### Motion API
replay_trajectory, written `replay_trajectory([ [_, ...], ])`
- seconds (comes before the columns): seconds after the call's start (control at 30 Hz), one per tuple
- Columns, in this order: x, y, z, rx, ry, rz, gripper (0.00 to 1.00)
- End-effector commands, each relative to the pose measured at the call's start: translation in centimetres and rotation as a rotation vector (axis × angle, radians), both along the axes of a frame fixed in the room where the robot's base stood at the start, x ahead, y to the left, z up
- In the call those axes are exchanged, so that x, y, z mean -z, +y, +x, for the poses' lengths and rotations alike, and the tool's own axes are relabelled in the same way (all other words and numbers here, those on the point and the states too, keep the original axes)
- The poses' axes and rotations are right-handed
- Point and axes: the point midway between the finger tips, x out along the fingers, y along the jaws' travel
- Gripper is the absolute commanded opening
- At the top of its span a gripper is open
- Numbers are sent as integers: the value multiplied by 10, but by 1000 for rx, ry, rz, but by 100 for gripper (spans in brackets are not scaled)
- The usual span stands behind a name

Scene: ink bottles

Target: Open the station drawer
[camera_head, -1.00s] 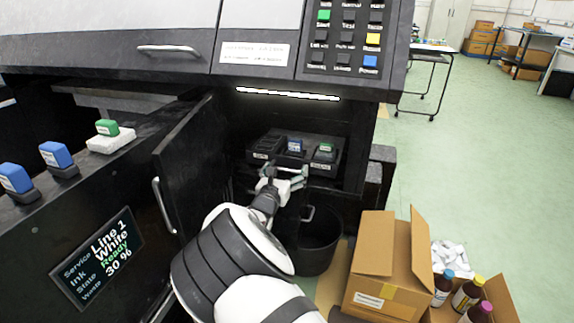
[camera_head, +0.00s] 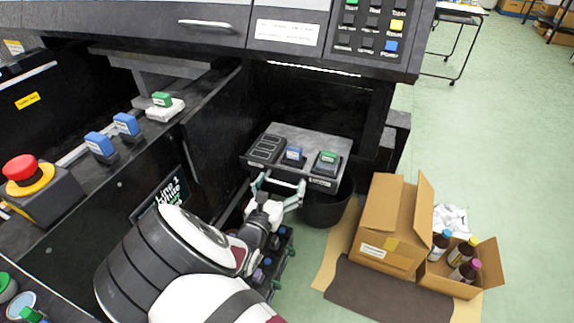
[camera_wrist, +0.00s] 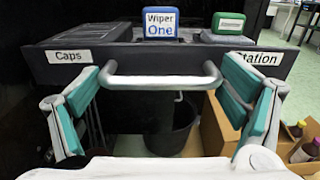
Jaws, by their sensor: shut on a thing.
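The station drawer (camera_head: 325,138) is a dark tray under the machine, standing out from the cabinet opening. On it are slots at left, a blue block (camera_head: 294,154) and a green block (camera_head: 328,158). In the wrist view, its front panel (camera_wrist: 200,64) has "Caps" and "Station" labels; the blue block (camera_wrist: 160,23) reads "Wiper One". A grey bar handle (camera_wrist: 160,82) crosses below the front. My gripper (camera_head: 280,188) is at the drawer front, its teal fingers at either end of the handle in the wrist view (camera_wrist: 162,95), shut on it lengthwise.
An open cardboard box (camera_head: 385,225) and a smaller box with bottles (camera_head: 465,268) are on the floor to the right.

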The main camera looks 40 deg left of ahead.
Motion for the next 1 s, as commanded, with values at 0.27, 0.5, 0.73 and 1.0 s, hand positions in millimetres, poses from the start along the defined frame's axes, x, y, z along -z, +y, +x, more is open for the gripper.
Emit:
replay_trajectory([
  [0.27, 1, -11, -22, 13, 2, 4, 40],
  [0.5, 2, -13, -26, 13, 2, 4, 40],
  [0.73, 2, -13, -25, 14, 3, 3, 93],
  [1.0, 2, -11, -27, 9, 2, 1, 100],
])
